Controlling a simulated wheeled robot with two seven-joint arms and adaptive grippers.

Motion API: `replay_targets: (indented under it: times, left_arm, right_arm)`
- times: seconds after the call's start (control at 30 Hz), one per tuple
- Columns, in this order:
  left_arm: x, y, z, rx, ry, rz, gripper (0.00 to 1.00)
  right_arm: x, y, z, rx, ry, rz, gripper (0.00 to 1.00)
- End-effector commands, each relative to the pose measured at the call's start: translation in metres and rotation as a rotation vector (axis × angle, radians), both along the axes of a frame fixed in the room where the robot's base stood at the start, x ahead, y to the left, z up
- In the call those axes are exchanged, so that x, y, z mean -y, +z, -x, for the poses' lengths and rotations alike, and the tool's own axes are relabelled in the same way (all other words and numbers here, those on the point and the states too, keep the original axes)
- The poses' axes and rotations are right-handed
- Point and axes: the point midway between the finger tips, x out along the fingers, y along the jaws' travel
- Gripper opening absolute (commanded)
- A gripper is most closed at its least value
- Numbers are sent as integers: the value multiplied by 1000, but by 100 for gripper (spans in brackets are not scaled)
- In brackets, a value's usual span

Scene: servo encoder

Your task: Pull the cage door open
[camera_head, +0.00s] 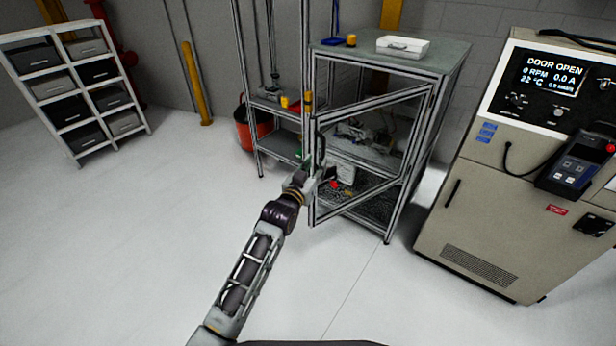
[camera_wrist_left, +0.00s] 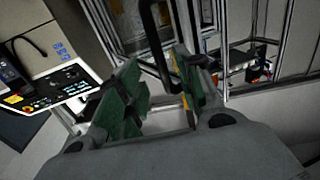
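The cage (camera_head: 385,70) is a metal-framed enclosure with a grey top. Its framed door (camera_head: 370,106) stands ajar, its free edge swung out toward me at the left. A dark upright handle (camera_head: 318,143) is on that edge. My left gripper (camera_head: 320,172) is at the handle's lower part. In the left wrist view, the green-padded fingers of the gripper (camera_wrist_left: 160,92) are apart. The black handle (camera_wrist_left: 152,45) runs down between them, nearer the right finger, with a gap to the left one. Whether it touches the right finger is unclear. My right gripper is not in view.
A control cabinet (camera_head: 500,200) at the right has a screen (camera_head: 549,76) reading "DOOR OPEN". A white case (camera_head: 402,47) lies on the cage top. A red bucket (camera_head: 258,130) and a shelf of bins (camera_head: 75,90) stand left. The floor (camera_head: 130,240) in front is clear.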

Motion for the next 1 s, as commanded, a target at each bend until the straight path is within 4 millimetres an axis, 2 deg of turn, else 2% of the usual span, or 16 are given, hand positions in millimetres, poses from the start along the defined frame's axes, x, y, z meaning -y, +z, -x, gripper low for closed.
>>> replay_targets:
  times: [0.3,0.5,0.93,1.0]
  left_arm:
    - [-13,-1,29,-1,0,0,35]
    - [-18,0,41,0,0,0,35]
    - [-20,0,45,0,0,0,35]
    - [-21,0,45,0,0,0,29]
  right_arm:
    - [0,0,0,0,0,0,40]
    - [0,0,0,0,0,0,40]
    - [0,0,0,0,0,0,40]
    - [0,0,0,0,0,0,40]
